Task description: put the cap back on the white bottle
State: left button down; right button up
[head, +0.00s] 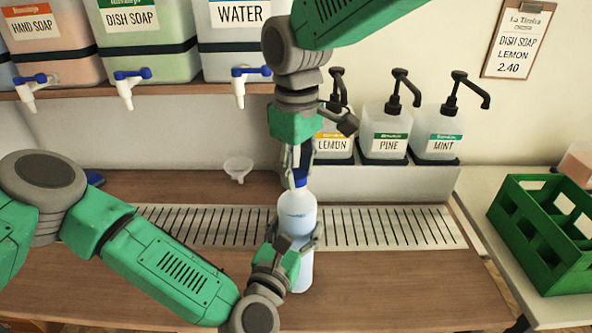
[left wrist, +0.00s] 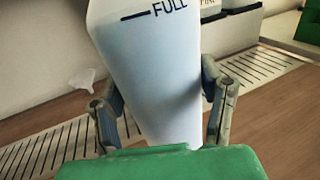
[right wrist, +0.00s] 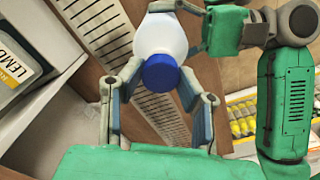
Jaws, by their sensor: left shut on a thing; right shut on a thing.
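The white bottle (head: 297,212) stands upright over the slotted drain strip. It fills the middle of the left wrist view (left wrist: 155,75), with a FULL line on its side. My left gripper (head: 296,243) is shut around its lower body. The blue cap (head: 300,178) is at the bottle's mouth, and it also shows in front of the bottle in the right wrist view (right wrist: 161,72). My right gripper (head: 298,163) points down from above and is shut on the cap. The cap lines up with the neck; whether it is seated or just above cannot be told.
A white funnel (head: 238,168) lies behind left of the bottle. Pump bottles labelled LEMON (head: 333,130), PINE (head: 386,130) and MINT (head: 437,130) stand behind right. Drums with blue taps sit on the shelf (head: 170,88) above. A green crate (head: 545,235) is at far right. The front counter right of the bottle is clear.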

jog(key=shift+a+m, duration=0.1)
jog(key=shift+m, duration=0.2)
jog(key=o, duration=0.6)
jog(key=shift+s, duration=0.1)
jog(key=shift+o, duration=0.2)
jog(key=shift+r, duration=0.15)
jog(key=shift+r, duration=2.15)
jog(key=shift+c, duration=0.5)
